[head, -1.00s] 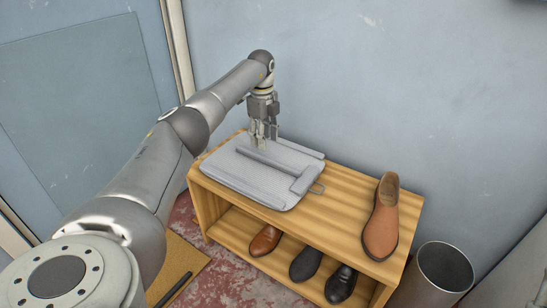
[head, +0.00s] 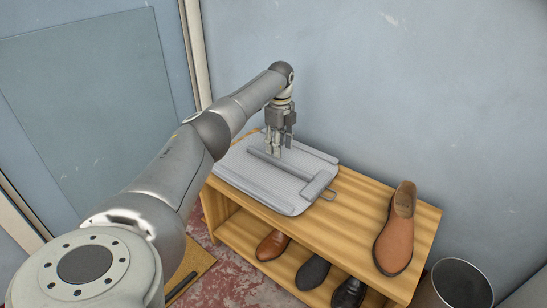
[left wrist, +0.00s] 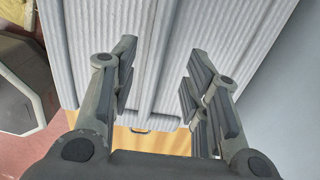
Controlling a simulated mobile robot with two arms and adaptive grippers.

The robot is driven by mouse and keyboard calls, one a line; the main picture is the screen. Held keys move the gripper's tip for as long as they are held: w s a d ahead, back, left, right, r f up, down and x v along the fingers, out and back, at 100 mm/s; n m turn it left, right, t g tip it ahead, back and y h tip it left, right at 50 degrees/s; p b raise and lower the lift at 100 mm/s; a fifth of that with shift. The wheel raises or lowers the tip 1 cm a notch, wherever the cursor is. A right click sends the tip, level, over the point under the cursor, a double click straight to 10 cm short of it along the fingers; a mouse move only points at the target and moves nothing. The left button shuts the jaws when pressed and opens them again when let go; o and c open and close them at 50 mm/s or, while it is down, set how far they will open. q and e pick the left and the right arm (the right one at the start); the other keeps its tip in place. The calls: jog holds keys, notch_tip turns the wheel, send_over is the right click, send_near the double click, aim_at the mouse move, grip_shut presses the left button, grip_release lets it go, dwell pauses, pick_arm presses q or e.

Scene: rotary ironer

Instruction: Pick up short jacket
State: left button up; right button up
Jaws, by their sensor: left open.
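The short jacket appears as a flat, folded grey ribbed garment (head: 262,180) on top of a wooden shoe rack (head: 345,215). A small wire loop sticks out at its right end. My left gripper (head: 279,150) points down over the jacket's middle, near a raised lengthwise fold. In the left wrist view the ribbed cloth (left wrist: 160,25) lies beneath and beyond the open fingers (left wrist: 158,58), with the raised strip between them. Nothing is held. I cannot tell if the fingertips touch the cloth. My right gripper is not in view.
Several shoes, one a brown shoe (head: 272,245), sit on the lower shelf. A metal bin (head: 462,285) stands to the right. The wall (head: 400,90) is close behind the rack.

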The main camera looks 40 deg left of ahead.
aim_at(278, 160)
pick_arm(q)
jog(key=shift+f, duration=0.35)
notch_tip(278, 160, down, 5)
jog(key=b, duration=0.3)
jog(key=shift+s+r, duration=0.1)
jog(key=shift+s, duration=0.05)
jog(key=shift+r, duration=0.1)
grip_shut()
